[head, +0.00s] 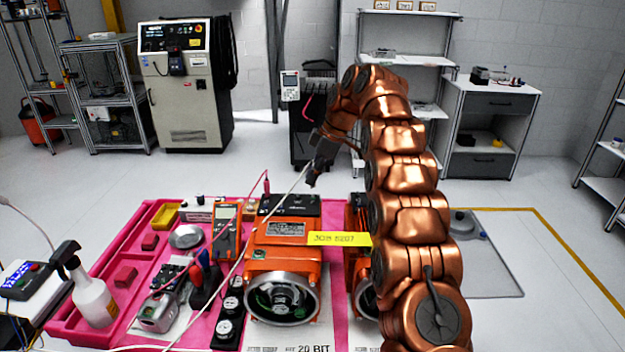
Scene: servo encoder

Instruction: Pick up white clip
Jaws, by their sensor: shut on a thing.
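My gripper (316,172) is raised above the back of the pink table, over the orange motors. Its dark fingers are shut at the upper end of a thin white lead (265,226). The white clip at that end is mostly hidden by the fingers and too small to make out. The lead runs taut from the gripper down to the left, past the orange multimeter, to the table's front edge.
An orange motor (283,246) stands below the gripper, with another motor (361,275) partly behind my arm.

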